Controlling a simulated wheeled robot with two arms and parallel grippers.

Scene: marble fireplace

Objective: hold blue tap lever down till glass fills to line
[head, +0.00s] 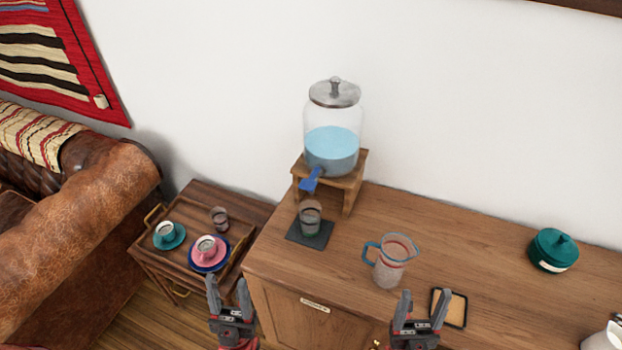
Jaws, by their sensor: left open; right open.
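A glass dispenser (332,128) with a metal lid, part full of blue water, stands on a wooden stand (356,166) at the back of the cabinet top. Its blue tap lever (310,180) sticks out at the front left. A clear glass (310,215) stands upright on a dark square mat (323,238) below the tap. I cannot make out its line or water level. My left gripper (227,290) is open and empty, in front of the cabinet's left end, well apart from the lever. My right gripper (420,308) is open and empty near the cabinet's front edge.
A pitcher with a blue handle (391,262) stands right of the mat, and a framed tan square (450,307) lies near my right gripper. A teal lidded pot (553,251) is at far right. A low side table with a tray (190,215) holds cups at left.

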